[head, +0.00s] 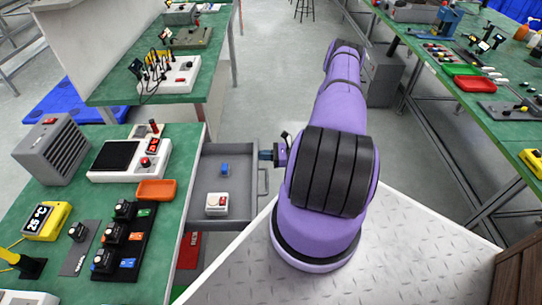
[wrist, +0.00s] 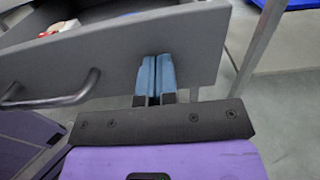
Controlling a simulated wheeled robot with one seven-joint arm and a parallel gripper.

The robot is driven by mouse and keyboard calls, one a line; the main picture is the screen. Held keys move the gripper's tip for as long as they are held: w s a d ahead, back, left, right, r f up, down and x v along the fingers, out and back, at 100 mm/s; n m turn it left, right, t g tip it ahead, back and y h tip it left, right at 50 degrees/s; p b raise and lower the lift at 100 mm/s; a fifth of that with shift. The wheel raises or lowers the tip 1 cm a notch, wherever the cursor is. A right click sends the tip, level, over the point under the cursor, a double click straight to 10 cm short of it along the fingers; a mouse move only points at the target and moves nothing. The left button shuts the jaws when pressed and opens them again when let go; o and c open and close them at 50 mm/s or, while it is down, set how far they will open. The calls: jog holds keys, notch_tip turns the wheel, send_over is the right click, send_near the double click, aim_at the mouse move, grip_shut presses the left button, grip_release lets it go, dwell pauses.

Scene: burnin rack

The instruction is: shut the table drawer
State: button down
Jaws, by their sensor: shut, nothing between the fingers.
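The table drawer (head: 206,168) stands open at the right side of the green-topped table (head: 190,150), in the head view. Inside it lie a small blue object (head: 225,169) and a white box with a red part (head: 217,203). In the wrist view the grey drawer front (wrist: 100,55) fills the upper middle, with its bar handle (wrist: 50,100) at the left. My gripper (wrist: 155,75) is shut and empty, its blue fingertips at the outer face of the drawer front, right of the handle. I cannot tell whether they touch it. It also shows in the head view (head: 267,155).
The table carries a grey vented box (head: 52,148), a white device (head: 130,160), an orange tray (head: 156,190) and a yellow temperature display (head: 46,221). A red object (head: 189,250) is below the table edge. Another green bench (head: 450,80) stands at right. The floor beyond the drawer is clear.

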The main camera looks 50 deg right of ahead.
aim_at(243, 162)
jog(key=x, duration=2.3)
jog(key=shift+w+a, duration=0.1)
jog(key=shift+a, duration=0.1)
jog(key=shift+w+r, duration=0.1)
jog(key=shift+s+d, duration=0.35)
jog(key=shift+s, duration=0.05)
jog(key=v, duration=1.3)
jog(key=shift+s+d, duration=0.2)
jog(key=shift+s, duration=0.1)
